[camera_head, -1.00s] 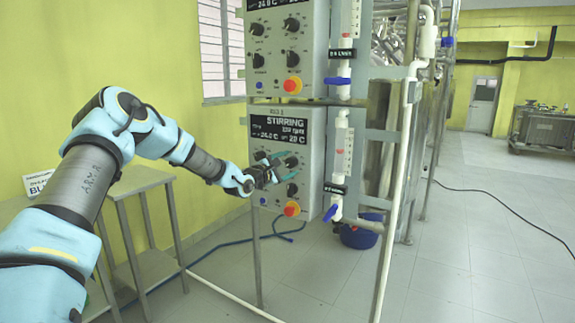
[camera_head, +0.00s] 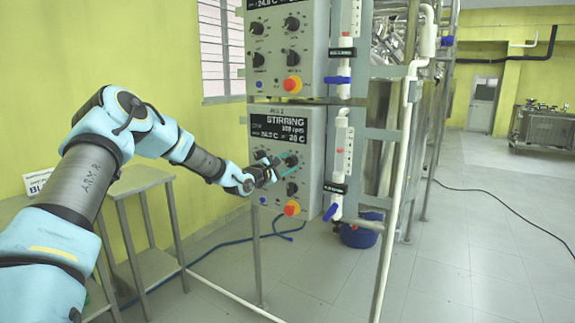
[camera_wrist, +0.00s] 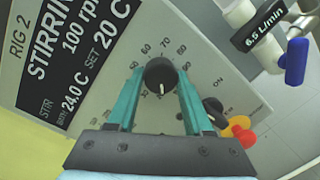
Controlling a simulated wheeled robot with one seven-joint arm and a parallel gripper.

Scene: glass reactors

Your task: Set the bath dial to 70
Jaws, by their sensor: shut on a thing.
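The bath dial (camera_wrist: 160,76) is a round black knob with a white mark, ringed by printed numbers including 50, 60, 70 and 80. In the wrist view its mark points down, toward my gripper's palm and away from the 70. My gripper (camera_wrist: 158,82) has its teal fingers on either side of the knob, shut on it. In the head view my gripper (camera_head: 282,160) is at the upper right knob of the lower panel (camera_head: 313,180) and partly hides it. The panel's display (camera_wrist: 72,52) reads STIRRING 100 rpm, bath 24.0 C, set 20 C.
Another black knob (camera_wrist: 213,108) and a red-and-yellow button (camera_wrist: 240,130) lie close to my right finger. A flow tube with a blue valve handle (camera_wrist: 294,62) stands beside the panel. A similar panel (camera_head: 313,45) is above. A metal table (camera_head: 135,180) stands left.

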